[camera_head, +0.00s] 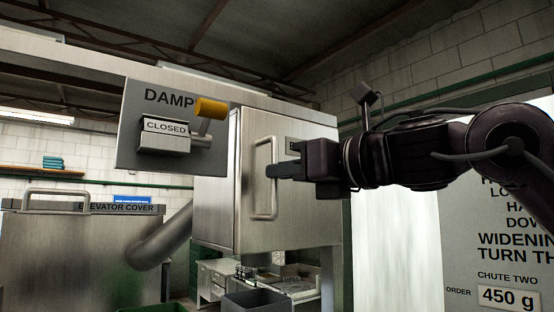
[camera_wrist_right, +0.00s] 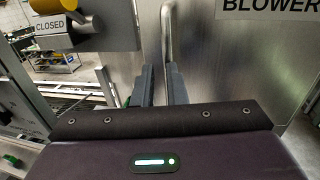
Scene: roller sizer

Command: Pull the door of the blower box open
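The blower box (camera_head: 218,205) is a grey metal cabinet, and its door (camera_head: 310,215) looks shut in the head view. A vertical bar handle (camera_head: 272,202) is on the door's left part. My right gripper (camera_head: 272,171) reaches in from the right, its fingertips overlapping the handle. In the right wrist view the handle (camera_wrist_right: 166,38) runs down between the two fingers (camera_wrist_right: 160,88). Whether they press on it or stand slightly apart I cannot tell. The door surface (camera_wrist_right: 215,65) carries a partly cut-off BLOWER label. My left gripper is not in view.
A damper plate (camera_head: 125,150) with a CLOSED sign and yellow-ended lever (camera_head: 211,108) is left of the door. An elevator cover (camera_head: 80,250) and a slanted pipe (camera_head: 160,238) are at lower left. A bin (camera_head: 255,301) is below the box. A sign panel (camera_head: 500,255) stands right.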

